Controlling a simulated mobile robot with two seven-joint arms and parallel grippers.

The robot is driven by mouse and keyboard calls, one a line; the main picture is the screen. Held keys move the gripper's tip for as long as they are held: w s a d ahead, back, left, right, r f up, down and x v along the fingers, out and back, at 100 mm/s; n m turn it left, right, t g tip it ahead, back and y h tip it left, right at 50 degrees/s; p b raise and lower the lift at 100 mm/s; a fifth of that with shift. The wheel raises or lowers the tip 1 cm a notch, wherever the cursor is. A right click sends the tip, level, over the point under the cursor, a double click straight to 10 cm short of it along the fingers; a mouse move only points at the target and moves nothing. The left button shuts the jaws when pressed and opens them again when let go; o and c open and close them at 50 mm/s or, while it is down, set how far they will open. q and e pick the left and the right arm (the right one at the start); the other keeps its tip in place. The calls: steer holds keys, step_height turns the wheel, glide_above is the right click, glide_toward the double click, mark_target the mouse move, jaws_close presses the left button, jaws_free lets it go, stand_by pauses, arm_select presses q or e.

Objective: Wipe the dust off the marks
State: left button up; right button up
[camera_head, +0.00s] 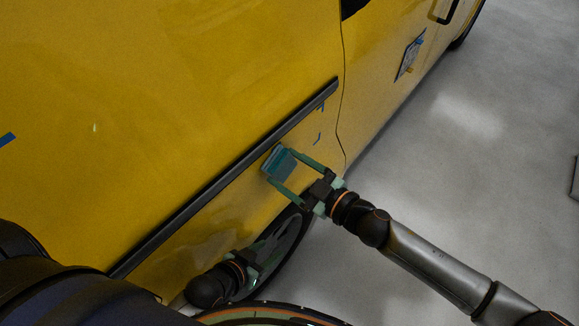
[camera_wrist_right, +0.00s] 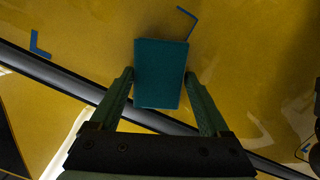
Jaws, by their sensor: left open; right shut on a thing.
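My right gripper (camera_head: 280,164) is shut on a teal block-shaped pad (camera_wrist_right: 161,72), one finger along each side. It holds the pad at the yellow vehicle side, just below the black trim strip; I cannot tell if the pad touches the panel. Blue angled tape marks show in the right wrist view: one (camera_wrist_right: 187,22) just above right of the pad, another (camera_wrist_right: 38,46) at the upper left. In the head view, small blue marks (camera_head: 318,138) lie right of the pad. Dust is not clearly visible. My left gripper (camera_head: 268,252) is open and empty, low by the wheel.
The black trim strip (camera_head: 225,180) runs diagonally across the yellow panel (camera_head: 200,70). Another blue tape piece (camera_head: 7,139) is at the far left. A bluish-grey plate (camera_head: 409,56) is on the panel at upper right. A dark wheel (camera_head: 287,250) is below.

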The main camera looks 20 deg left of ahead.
steer(key=shift+w+d+r+b, duration=0.15)
steer(key=shift+w+d, duration=0.3)
steer(key=shift+w, duration=0.85)
steer(key=shift+w+d+f+b, duration=0.15)
steer(key=shift+w+d, duration=0.35)
steer(key=shift+w, duration=0.75)
steer(key=shift+w+d+r+b, duration=0.15)
steer(key=shift+w+d, duration=0.3)
steer(key=shift+w, duration=0.85)
steer(key=shift+w+d+b, duration=0.2)
steer(key=shift+w+b, duration=0.05)
steer(key=shift+w, duration=0.35)
steer(key=shift+w+d+b, duration=0.15)
steer(key=shift+w+b, duration=0.05)
steer(key=shift+w, duration=0.4)
steer(key=shift+w+d, duration=0.25)
steer(key=shift+w, duration=0.45)
steer(key=shift+r, duration=0.1)
steer(key=shift+s+d+p, duration=0.15)
steer(key=shift+d+p, duration=0.2)
steer(key=shift+d, duration=0.3)
steer(key=p, duration=0.2)
glide_toward(310, 129)
steer(key=shift+f, duration=0.55)
